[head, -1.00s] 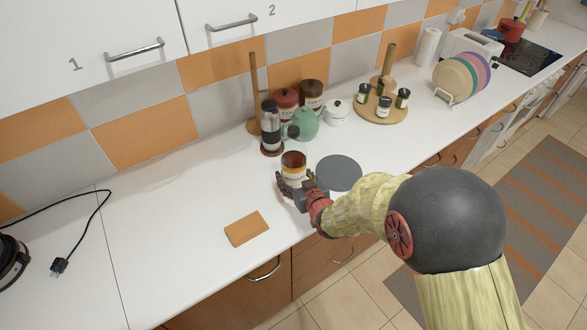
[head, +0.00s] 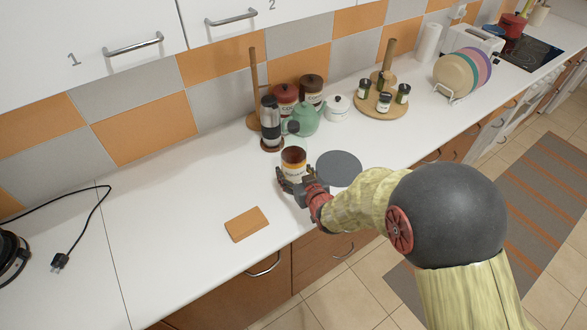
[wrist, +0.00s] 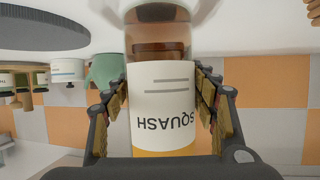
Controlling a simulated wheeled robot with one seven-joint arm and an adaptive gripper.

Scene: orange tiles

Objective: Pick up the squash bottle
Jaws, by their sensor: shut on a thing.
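The bottle looks upright in the head view. I cannot tell whether its base touches the counter. Its lower part is hidden behind my gripper in the head view.
A grey round mat (head: 339,168) lies just right of the bottle. A coffee press (head: 271,124) and green teapot (head: 304,119) stand behind it. An orange-brown block (head: 247,224) lies at front left.

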